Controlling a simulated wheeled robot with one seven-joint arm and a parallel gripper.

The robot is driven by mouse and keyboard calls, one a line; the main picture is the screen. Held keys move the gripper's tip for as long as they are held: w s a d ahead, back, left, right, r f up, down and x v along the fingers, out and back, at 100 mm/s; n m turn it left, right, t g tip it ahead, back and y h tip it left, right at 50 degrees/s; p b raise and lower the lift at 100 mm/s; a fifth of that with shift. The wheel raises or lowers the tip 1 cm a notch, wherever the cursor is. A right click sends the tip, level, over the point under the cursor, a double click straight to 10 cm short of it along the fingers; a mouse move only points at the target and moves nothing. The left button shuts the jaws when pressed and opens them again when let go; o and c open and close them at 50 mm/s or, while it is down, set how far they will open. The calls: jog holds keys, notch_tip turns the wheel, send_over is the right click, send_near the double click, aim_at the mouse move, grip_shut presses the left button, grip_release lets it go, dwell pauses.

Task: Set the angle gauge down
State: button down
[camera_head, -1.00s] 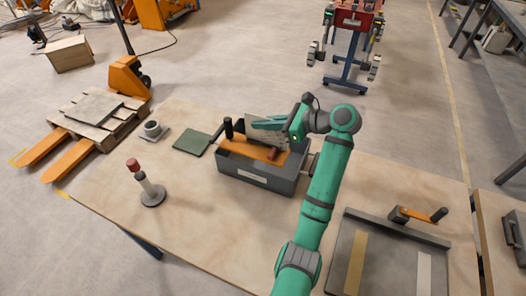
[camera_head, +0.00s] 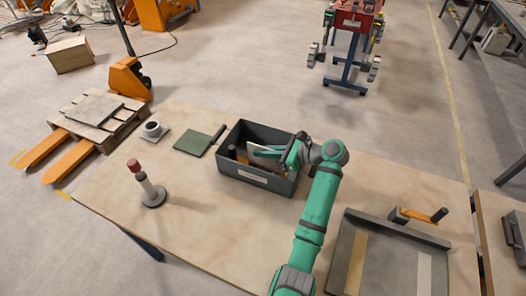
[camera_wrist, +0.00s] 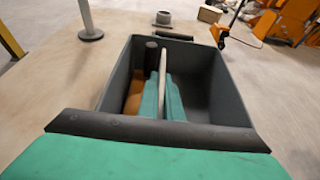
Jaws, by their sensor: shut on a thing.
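The angle gauge appears to be the piece with a pale upright plate, an orange-brown base (camera_head: 241,158) and a dark post. It is down inside the dark grey open box (camera_head: 232,171) on the table. In the wrist view, the pale plate (camera_wrist: 162,72) stands on edge, with the orange part to its left. My gripper (camera_head: 268,152) reaches into the box from the right and is shut on the plate. In the wrist view, its green fingers (camera_wrist: 161,98) lie along both sides of the plate. I cannot tell whether the gauge touches the box floor.
A red-topped post (camera_head: 148,186) stands nearer. A grey tray (camera_head: 350,250) is at the right. The table is bare around the post.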

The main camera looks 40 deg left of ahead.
jog(key=c, duration=2.4)
grip_release()
jog(key=shift+f, duration=0.1)
jog(key=o, duration=0.5)
jog(key=shift+c, duration=0.2)
jog(key=shift+w+d+r, duration=0.1)
jog(key=shift+d+r, duration=0.15)
jog(key=shift+r, duration=0.05)
jog(key=v, duration=1.1)
jog(key=shift+d, duration=0.3)
